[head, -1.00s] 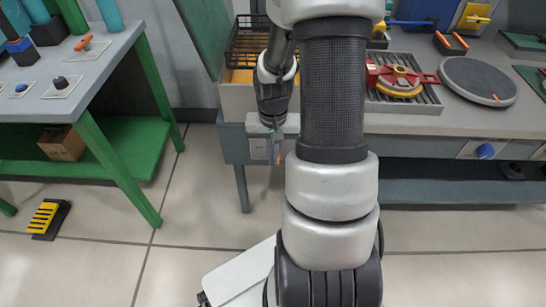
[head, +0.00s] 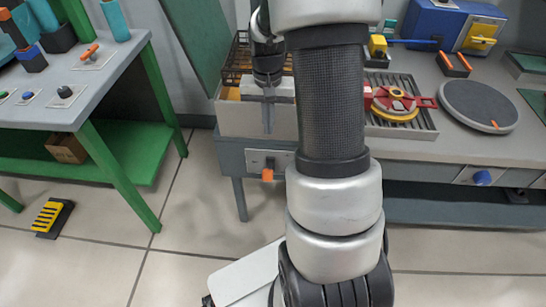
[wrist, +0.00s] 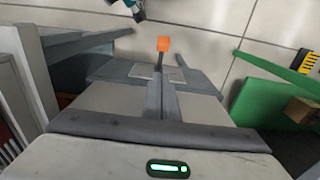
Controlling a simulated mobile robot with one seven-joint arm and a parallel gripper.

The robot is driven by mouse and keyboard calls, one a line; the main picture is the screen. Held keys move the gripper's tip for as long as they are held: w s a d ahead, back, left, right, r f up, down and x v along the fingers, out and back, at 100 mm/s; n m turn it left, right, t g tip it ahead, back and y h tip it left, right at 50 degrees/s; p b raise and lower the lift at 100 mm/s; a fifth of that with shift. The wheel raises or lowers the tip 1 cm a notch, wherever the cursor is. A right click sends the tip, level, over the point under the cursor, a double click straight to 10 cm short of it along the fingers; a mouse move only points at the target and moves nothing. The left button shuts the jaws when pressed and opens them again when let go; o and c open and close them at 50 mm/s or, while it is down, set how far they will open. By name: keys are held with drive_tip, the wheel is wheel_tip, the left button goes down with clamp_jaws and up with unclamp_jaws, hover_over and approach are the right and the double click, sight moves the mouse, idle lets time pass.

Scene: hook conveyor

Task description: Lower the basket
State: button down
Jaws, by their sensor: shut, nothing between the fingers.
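A dark wire basket (head: 237,58) sits in the light box-shaped unit (head: 232,118) on the grey bench, partly hidden by my arm. An orange-tipped lever (head: 267,174) is on a pale plate on the bench's front, below the unit. Its orange tip also shows in the wrist view (wrist: 163,44). My gripper (head: 268,131) is shut and empty, pointing down in front of the unit and above the lever. In the wrist view, the closed fingers (wrist: 160,82) point toward the lever tip, which appears just beyond them. I cannot tell the exact gap.
A tilted green panel (head: 205,45) stands left of the unit. A red and yellow wheel on a grate (head: 397,104) and a grey turntable (head: 478,106) are right of my arm. A green-framed table (head: 125,175) stands left. A yellow-black pedal (head: 51,216) is on the open floor.

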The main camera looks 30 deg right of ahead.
drive_tip(key=shift+a, duration=0.1)
drive_tip(key=b, duration=0.3)
hover_over(269, 170)
drive_tip(key=f, duration=1.2)
drive_tip(key=shift+w+d, duration=0.2)
drive_tip(key=shift+w, duration=0.15)
drive_tip(key=shift+s+a+f, duration=0.3)
drive_tip(key=shift+s+f, duration=0.1)
drive_tip(key=shift+f, duration=0.25)
